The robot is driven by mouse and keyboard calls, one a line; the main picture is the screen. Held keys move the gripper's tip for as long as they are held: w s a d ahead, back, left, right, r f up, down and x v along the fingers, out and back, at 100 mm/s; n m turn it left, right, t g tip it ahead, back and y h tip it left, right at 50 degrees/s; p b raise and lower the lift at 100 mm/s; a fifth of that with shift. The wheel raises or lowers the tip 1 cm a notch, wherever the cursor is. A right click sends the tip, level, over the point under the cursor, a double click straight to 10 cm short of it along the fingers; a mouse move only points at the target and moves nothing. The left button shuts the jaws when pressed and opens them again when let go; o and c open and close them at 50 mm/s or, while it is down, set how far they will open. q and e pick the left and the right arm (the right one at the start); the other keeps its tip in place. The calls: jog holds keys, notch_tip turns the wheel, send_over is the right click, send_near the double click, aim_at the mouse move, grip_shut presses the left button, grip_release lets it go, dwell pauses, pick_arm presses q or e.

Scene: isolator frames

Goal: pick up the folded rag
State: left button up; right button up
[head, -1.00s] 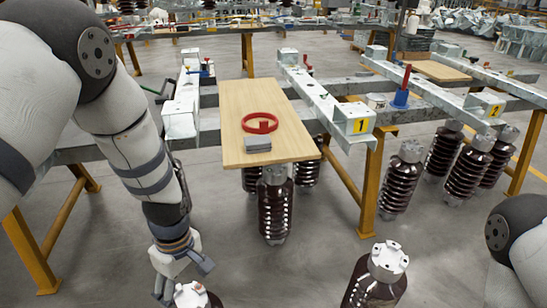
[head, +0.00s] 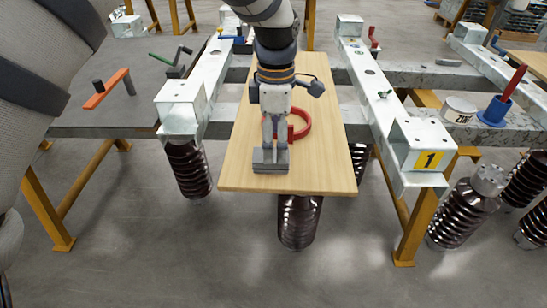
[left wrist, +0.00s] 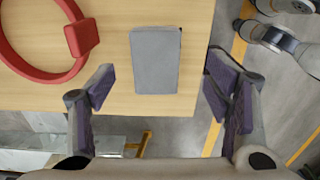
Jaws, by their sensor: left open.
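The folded rag (head: 270,167) is a small grey block lying flat near the front edge of the wooden board (head: 240,165). In the left wrist view the rag (left wrist: 155,60) lies between and just beyond the two fingertips. My left gripper (head: 272,150) points down over the rag in the head view and hides part of it. Its fingers (left wrist: 155,88) are open, one on each side of the rag, with gaps left and right. I cannot tell their exact height above the board. My right gripper is not in view.
A red ring (head: 303,124) lies on the board just behind the rag, partly hidden by my left gripper; it also shows in the left wrist view (left wrist: 75,72). Steel beams (head: 372,82) flank the board. A blue holder (head: 494,112) and white tin (head: 459,110) stand right.

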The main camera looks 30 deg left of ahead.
aim_at(274, 154)
pick_arm(q)
jog(key=f, duration=0.5)
jog(key=shift+w+a+f, duration=0.1)
jog(key=shift+a, duration=0.15)
jog(key=c, duration=1.1)
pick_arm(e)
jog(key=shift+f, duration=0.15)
pick_arm(q)
jog(key=shift+c, duration=0.2)
jog(key=shift+w+r, duration=0.1)
jog(key=shift+r, duration=0.4)
jog(key=s+d+r+p, duration=0.2)
jog(key=s+r+p, duration=0.2)
jog(key=s+r, duration=0.8)
jog(key=shift+s+d, duration=0.2)
jog(key=shift+s, duration=0.75)
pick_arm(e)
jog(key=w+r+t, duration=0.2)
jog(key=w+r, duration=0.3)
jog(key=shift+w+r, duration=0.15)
pick_arm(q)
jog(key=shift+r, duration=0.1)
